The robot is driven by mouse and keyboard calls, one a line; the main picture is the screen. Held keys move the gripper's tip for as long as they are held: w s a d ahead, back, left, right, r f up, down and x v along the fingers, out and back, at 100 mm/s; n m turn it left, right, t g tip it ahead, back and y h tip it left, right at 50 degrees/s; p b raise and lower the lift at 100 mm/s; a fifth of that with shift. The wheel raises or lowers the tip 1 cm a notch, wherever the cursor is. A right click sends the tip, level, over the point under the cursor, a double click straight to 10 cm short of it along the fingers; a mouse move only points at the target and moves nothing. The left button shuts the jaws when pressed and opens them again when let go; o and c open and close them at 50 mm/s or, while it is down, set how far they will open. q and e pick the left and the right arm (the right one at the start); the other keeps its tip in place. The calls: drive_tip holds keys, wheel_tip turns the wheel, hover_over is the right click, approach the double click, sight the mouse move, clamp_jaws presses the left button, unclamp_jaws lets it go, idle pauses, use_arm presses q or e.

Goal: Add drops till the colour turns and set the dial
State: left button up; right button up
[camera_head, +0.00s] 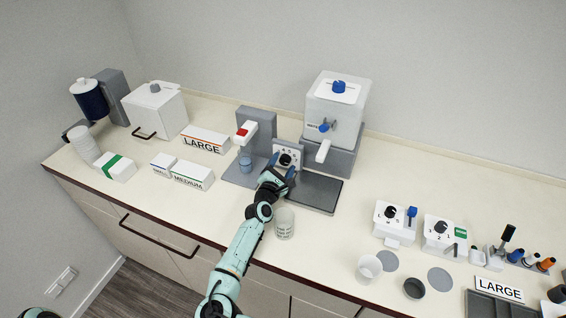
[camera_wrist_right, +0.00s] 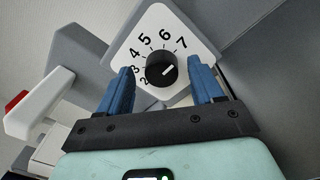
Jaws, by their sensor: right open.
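A black dial knob (camera_wrist_right: 161,69) with a white pointer sits on a white plate numbered at least 2 to 7; the pointer slants up and right, roughly toward the 7 side. The same dial shows in the head view (camera_head: 285,160). My right gripper (camera_head: 281,170) is open in front of it. In the wrist view its blue fingers (camera_wrist_right: 164,88) stand left and right of the knob, apart from it. My left gripper is out of view.
A clear beaker (camera_head: 284,226) stands beside my right forearm. A white tank (camera_head: 338,100) with a blue tap stands behind a dark tray (camera_head: 315,193). Boxes (camera_head: 205,140) stand at left. Small dial units (camera_head: 393,222), cups and bottles stand at right.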

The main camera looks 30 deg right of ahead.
drive_tip(key=shift+w+d, duration=0.15)
drive_tip(key=shift+d, duration=0.05)
drive_tip(key=c, duration=1.1)
drive_tip(key=shift+o, duration=0.2)
